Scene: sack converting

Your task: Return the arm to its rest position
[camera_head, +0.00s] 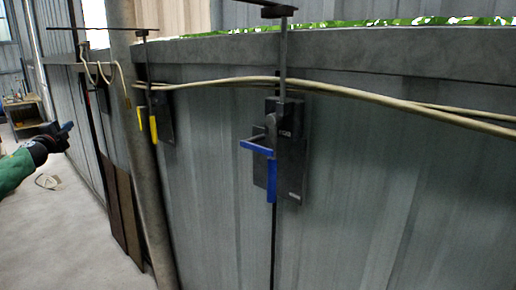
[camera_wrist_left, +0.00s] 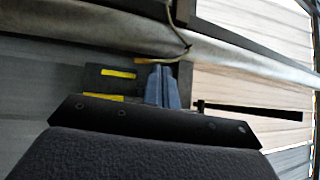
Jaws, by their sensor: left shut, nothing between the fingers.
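My left gripper (camera_head: 68,127) is at the left edge of the head view, on the end of my green and black arm. Its blue fingers are together and empty, and it is in the air, apart from the wall. In the left wrist view its closed blue fingers (camera_wrist_left: 162,84) point toward the wall, beyond the dark gripper body. My right gripper is in neither view.
A dark box with a blue handle (camera_head: 257,147) is on the grey panel wall (camera_head: 380,190). Farther left is a box with yellow handles (camera_head: 153,128), near a thick post (camera_head: 146,190). Pale cables (camera_head: 350,95) run across the wall. The floor (camera_head: 55,235) at left looks mostly clear.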

